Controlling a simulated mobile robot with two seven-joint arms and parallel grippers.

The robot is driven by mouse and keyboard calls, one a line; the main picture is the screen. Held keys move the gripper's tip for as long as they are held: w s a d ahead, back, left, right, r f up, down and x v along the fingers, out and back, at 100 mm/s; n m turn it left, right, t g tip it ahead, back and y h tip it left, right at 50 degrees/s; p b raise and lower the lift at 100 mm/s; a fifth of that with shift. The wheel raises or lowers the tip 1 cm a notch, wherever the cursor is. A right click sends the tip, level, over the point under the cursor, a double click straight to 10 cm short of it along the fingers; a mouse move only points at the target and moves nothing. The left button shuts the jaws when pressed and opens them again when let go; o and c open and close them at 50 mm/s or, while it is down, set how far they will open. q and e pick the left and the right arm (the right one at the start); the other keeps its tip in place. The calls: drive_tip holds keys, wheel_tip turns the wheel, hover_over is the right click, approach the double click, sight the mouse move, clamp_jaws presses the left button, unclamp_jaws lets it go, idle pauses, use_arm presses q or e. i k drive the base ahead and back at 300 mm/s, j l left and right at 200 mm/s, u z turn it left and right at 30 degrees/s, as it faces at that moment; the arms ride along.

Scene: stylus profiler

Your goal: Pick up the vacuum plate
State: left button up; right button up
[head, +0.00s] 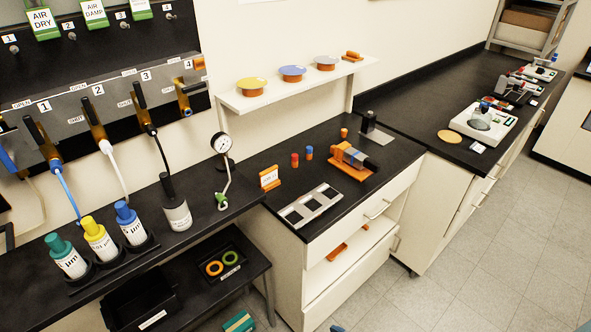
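No label that I can read names a vacuum plate, so I cannot tell for certain which thing it is. A flat silver plate with dark square areas (311,205) lies on the black counter near its front edge. Three round discs on orange bases stand on the white wall shelf: yellow (251,82), blue (292,70) and pinkish grey (326,62). A flat orange disc (450,136) lies on the right counter. Neither of my grippers can be made out; only a small blue sliver shows at the bottom edge.
An orange fixture with a dark block (352,161), small red and blue pieces and a pressure gauge (221,143) stand near the silver plate. Several capped bottles (101,242) line the left bench. A white instrument (488,124) stands on the right counter. Grey floor (480,260) is open at lower right.

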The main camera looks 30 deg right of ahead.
sight(307, 208)
drive_tip(key=z, duration=0.95)
drive_tip(key=i+l+u, duration=0.1)
drive_tip(key=l, duration=0.3)
drive_tip(key=i+l+u, duration=0.15)
drive_tip(key=l, duration=0.3)
drive_tip(key=i+l+u, duration=0.1)
drive_tip(key=i+l, duration=0.15)
drive_tip(key=l, duration=0.2)
drive_tip(key=i+l+u, duration=0.15)
drive_tip(key=l, duration=0.3)
drive_tip(key=i+l+u, duration=0.1)
drive_tip(key=l, duration=0.35)
drive_tip(key=i+l+u, duration=0.1)
drive_tip(key=l, duration=0.35)
drive_tip(key=i+l+u, duration=0.15)
drive_tip(key=l, duration=0.35)
